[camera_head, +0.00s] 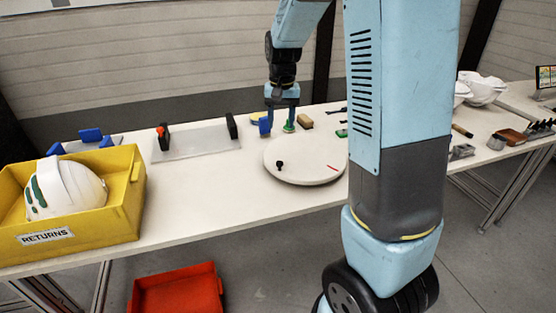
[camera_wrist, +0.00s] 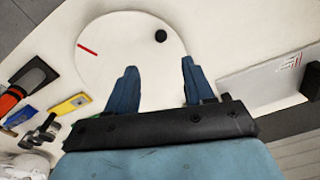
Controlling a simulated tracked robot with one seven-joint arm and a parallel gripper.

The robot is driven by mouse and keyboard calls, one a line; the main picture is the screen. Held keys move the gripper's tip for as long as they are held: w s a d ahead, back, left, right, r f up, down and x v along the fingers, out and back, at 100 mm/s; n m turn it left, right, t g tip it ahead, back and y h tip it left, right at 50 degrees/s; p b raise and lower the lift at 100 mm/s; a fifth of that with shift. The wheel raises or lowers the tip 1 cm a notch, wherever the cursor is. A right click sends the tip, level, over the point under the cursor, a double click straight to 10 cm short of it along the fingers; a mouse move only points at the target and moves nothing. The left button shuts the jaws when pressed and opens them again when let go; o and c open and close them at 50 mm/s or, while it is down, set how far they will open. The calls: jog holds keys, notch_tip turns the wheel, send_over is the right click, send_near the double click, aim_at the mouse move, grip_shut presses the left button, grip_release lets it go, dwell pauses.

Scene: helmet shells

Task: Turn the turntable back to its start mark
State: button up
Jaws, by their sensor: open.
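The turntable is a round white disc (camera_head: 300,177) on the table, and it fills the upper middle of the wrist view (camera_wrist: 115,65). A black knob (camera_head: 279,165) stands near its left edge; the wrist view shows this knob (camera_wrist: 161,36) beyond my fingertips. A short red line (camera_head: 333,168) lies near the disc's right edge and also shows in the wrist view (camera_wrist: 88,49). My gripper (camera_head: 279,122) is open and empty, pointing down at the disc's far side. Its blue fingers (camera_wrist: 159,66) are apart and short of the knob. My arm hides the disc's right rim.
A yellow RETURNS bin (camera_head: 125,207) holds a white helmet (camera_head: 75,190) at left. A pale plate (camera_head: 197,142) with dark end blocks lies left of the turntable. Small tools lie behind it. A red bin (camera_head: 178,291) is below the table. The table between plate and disc is clear.

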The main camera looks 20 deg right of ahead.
aim_at(279, 162)
jog(key=f, duration=1)
jog(key=w+f, duration=0.1)
jog(key=f, duration=0.4)
jog(key=shift+f, duration=0.1)
jog(key=shift+w, duration=0.1)
jog(key=shift+c, duration=0.3)
grip_shut()
